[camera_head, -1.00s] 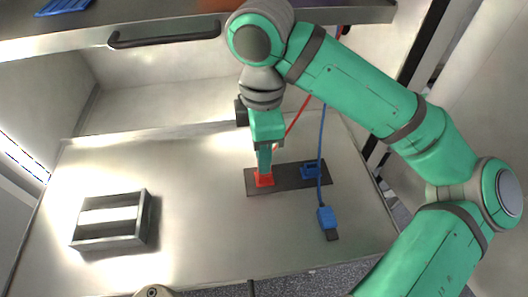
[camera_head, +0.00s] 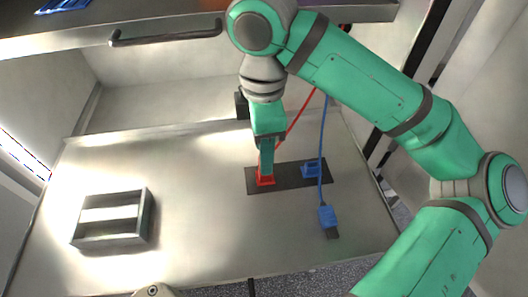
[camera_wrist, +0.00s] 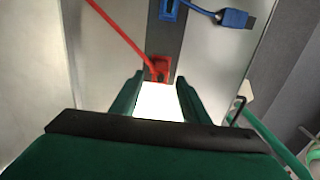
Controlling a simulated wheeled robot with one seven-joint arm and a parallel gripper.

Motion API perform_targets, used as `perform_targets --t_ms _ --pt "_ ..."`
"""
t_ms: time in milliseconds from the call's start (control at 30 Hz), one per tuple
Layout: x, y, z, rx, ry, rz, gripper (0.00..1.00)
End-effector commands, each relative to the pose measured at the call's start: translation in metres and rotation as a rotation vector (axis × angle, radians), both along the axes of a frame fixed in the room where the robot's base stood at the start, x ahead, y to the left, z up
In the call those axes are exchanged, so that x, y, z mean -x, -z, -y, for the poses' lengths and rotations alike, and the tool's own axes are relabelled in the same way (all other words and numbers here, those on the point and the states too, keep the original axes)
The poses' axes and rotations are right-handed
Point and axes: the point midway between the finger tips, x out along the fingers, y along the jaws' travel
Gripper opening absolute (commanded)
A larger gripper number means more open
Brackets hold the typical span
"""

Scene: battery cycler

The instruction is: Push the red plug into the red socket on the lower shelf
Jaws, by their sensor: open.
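The red socket (camera_head: 265,181) sits at the left end of a dark strip on the lower shelf. My gripper (camera_head: 267,174) points down right above it. In the wrist view, my gripper (camera_wrist: 157,80) is open, its two fingers apart with a bright gap between them. The red plug (camera_wrist: 160,66) shows just beyond the fingertips, at the red socket, with its red cable (camera_wrist: 118,29) running up to the left. Plug and socket merge in one red shape, so I cannot tell how deep the plug sits. In the head view my fingers hide most of the plug.
A blue socket (camera_head: 311,169) sits on the same dark strip (camera_head: 290,184), to the right. A blue plug (camera_head: 327,216) on its cable lies near the front. A metal tray (camera_head: 112,239) stands at the left. An upper ledge with a dark handle (camera_head: 165,36) is behind.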

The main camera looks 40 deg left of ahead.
Motion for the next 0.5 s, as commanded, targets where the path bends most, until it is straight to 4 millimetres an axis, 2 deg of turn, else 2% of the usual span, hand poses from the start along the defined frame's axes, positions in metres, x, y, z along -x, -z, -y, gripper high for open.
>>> perform_targets --t_ms 300,500 --pt "0.0 -0.059 0.0 0.0 0.001 0.004 0.42" --pt "0.0 -0.083 0.0 0.001 0.001 0.002 0.42"
